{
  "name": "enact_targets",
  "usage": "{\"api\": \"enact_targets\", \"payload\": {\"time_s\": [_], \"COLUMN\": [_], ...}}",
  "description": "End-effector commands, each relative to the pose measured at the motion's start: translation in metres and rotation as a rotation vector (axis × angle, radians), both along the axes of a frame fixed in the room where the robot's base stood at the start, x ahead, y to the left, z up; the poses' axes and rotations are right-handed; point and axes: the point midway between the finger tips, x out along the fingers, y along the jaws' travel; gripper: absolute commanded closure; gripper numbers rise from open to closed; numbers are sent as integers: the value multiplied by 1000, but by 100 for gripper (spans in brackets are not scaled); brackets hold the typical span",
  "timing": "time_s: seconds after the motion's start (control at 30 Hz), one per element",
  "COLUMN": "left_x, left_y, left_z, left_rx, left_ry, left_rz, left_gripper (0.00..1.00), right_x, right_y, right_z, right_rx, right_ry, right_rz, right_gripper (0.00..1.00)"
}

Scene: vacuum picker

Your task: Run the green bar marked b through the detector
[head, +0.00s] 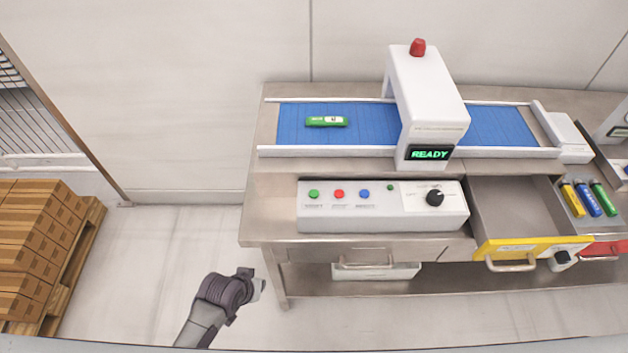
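A green bar (315,121) with a white label lies lengthwise on the left part of the blue conveyor belt (370,135). Its mark is too small to read. The white detector arch (432,95) stands over the belt to the right of the bar, with a red lamp on top and a display reading READY. My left gripper (258,286) is in front of the table's left end, well away from the bar. It looks empty, but its finger opening is not clear. My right gripper is out of view.
A control box (383,219) with green, red and blue buttons and a black knob sits before the belt. A yellow-fronted drawer (535,246) stands open and empty. Yellow, blue and green (604,196) bars lie at the right. Cartons on a pallet (35,245) stand at left.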

Motion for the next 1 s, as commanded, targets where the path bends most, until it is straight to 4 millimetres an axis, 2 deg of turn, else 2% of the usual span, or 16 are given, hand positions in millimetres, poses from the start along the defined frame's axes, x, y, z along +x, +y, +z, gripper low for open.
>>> {"api": "enact_targets", "payload": {"time_s": [0.03, 0.1, 0.2, 0.37, 0.5, 0.6, 0.77, 0.87, 1.0], "left_x": [9, 15, 20, 24, 37, 56, 91, 115, 144], "left_y": [-9, -19, -32, -54, -85, -111, -140, -146, -142], "left_z": [45, 87, 141, 213, 263, 282, 294, 299, 304], "left_rx": [-20, -44, -76, -134, -210, -277, -361, -393, -424], "left_ry": [-27, -48, -77, -123, -167, -183, -173, -153, -130], "left_rz": [-9, -19, -35, -68, -110, -136, -138, -111, -52], "left_gripper": [100, 100, 100, 100, 100, 100, 100, 100, 100], "right_x": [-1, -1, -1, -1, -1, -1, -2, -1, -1], "right_y": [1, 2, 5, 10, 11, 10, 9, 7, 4], "right_z": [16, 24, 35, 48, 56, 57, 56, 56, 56], "right_rx": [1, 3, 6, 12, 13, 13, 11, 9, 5], "right_ry": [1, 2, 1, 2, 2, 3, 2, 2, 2], "right_rz": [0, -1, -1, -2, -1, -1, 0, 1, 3], "right_gripper": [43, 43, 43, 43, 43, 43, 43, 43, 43]}}
